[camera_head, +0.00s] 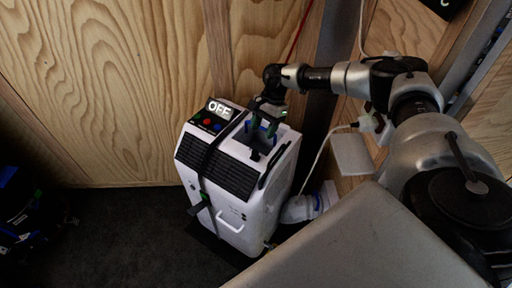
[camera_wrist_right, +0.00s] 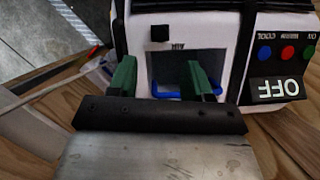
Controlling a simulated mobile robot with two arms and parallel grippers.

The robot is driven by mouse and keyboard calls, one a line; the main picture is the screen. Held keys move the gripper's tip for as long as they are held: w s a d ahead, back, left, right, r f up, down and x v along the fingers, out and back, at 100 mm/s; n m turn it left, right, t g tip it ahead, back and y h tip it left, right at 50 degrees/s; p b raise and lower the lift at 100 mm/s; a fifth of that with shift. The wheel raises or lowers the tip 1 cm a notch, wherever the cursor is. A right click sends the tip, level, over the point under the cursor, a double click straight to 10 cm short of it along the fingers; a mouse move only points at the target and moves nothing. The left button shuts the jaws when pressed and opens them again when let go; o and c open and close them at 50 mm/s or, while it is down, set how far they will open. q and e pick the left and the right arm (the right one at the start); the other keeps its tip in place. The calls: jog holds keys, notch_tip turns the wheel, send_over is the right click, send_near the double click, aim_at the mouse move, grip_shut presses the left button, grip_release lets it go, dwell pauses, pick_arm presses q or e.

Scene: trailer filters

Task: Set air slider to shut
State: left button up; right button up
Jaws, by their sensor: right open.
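A white portable unit (camera_head: 232,180) with black grilles stands upright against the wooden wall. Its top shows in the right wrist view, with a small black square knob (camera_wrist_right: 159,33) beside a small dark label, seen upside down; I take the knob to be the air slider, but its setting cannot be read. Below it is a dark recess with a blue bar (camera_wrist_right: 186,95). My right gripper (camera_head: 264,132) is over the unit's top. My left gripper is out of view.
An OFF display (camera_head: 219,109) sits beside red, blue and green buttons on the unit. A black strap (camera_head: 206,160) runs down its front. A white hose (camera_head: 308,205) lies at its right. Dark gear (camera_head: 28,215) stands far left. The dark floor (camera_head: 130,230) between is clear.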

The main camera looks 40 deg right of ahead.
aim_at(255, 152)
jog(key=b+x, duration=0.3)
jog(key=x, duration=0.5)
jog(key=shift+a, duration=0.1)
jog(key=shift+c, duration=0.2)
grip_shut()
